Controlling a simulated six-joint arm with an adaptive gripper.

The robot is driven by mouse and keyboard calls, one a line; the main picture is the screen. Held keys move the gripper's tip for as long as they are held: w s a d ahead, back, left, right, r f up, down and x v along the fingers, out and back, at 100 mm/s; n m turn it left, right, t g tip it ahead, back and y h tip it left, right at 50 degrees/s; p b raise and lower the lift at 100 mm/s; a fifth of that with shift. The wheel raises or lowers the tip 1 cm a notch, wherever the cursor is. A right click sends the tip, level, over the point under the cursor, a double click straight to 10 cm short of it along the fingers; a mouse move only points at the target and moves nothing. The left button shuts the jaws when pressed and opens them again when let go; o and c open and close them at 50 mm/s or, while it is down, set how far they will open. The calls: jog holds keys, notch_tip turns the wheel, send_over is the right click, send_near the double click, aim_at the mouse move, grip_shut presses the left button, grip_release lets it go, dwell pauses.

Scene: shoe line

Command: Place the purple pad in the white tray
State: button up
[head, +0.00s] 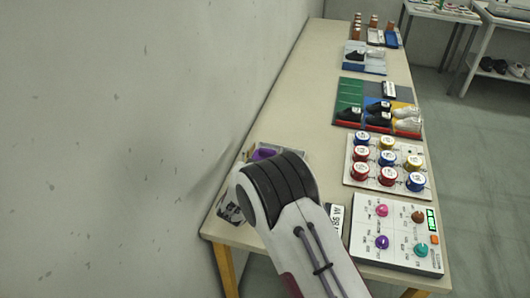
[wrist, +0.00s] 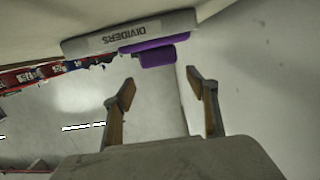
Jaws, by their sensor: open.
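Purple pad material (head: 263,153) shows at the near left of the table, partly hidden behind my arm. In the wrist view the purple pad (wrist: 158,57) shows at the edge of a light grey holder (wrist: 90,43) marked "DIVIDERS", with more purple beside it. My gripper (wrist: 160,80) is open and empty, its fingers apart and pointing toward the pad without touching it. In the head view my arm hides the gripper. I cannot tell for sure which object is the white tray; a white item with dark parts (head: 230,208) is partly hidden beside my arm.
A knob panel (head: 396,234) and a board of colored spools (head: 388,163) stand along the right side of the table (head: 300,100). Shoes on colored mats (head: 378,112) lie farther back. A wall (head: 120,120) runs close on the left.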

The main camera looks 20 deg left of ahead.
jog(key=shift+r, duration=0.1)
jog(key=shift+r, duration=0.15)
jog(key=s+r, duration=0.1)
jog(key=s, duration=1.1)
jog(key=shift+a+r, duration=0.15)
jog(key=shift+r, duration=0.25)
jog(key=shift+w, duration=0.1)
